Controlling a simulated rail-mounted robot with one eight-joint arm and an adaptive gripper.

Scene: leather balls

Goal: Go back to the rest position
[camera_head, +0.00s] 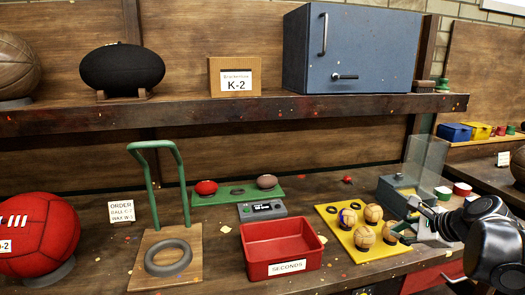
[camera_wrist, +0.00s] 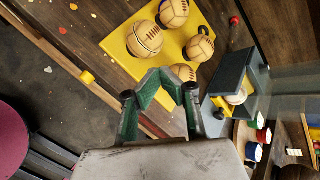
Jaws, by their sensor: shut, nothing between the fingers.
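My gripper (camera_head: 416,207) is at the right of the bench in the head view, above and beside the right edge of a yellow board (camera_head: 335,226). Its green fingers (camera_wrist: 165,82) show in the wrist view, shut and holding nothing. Several tan stitched balls (camera_head: 373,213) sit on the board. In the wrist view the board (camera_wrist: 172,45) and balls (camera_wrist: 145,39) lie beyond the fingertips, with one ball (camera_wrist: 183,72) close to them in the picture. Whether the fingers touch it cannot be told.
A grey device with a clear panel (camera_head: 425,160) stands right behind the gripper. A red SECONDS bin (camera_head: 283,268), a green-handled stand (camera_head: 190,200) and a red ball (camera_head: 45,235) are further left. A shelf (camera_head: 200,112) with a blue cabinet (camera_head: 350,50) runs above.

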